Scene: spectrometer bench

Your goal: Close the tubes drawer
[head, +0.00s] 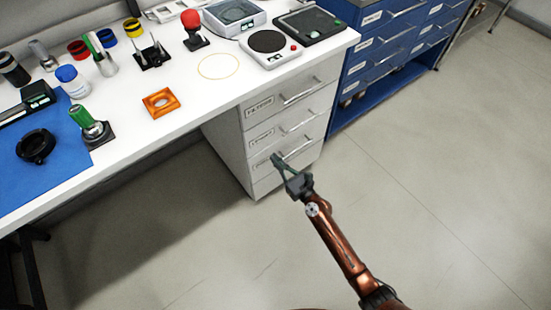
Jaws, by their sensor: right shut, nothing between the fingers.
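A white drawer unit (224,132) stands under the right end of the white bench. It has several stacked drawers with bar handles and small labels. My right gripper (277,161) is shut and empty. It is in front of the lower drawers, and its fingertips overlap the left part of the lower labelled drawer front, near the left end of its handle (298,148). I cannot tell whether it touches the front. No drawer stands clearly far out. My left gripper is out of view.
The white bench top (190,95) holds an orange square frame (161,102), a round-plate device (268,43) and other lab items. A blue cabinet (352,80) stands right of the drawers. The grey floor in front is clear.

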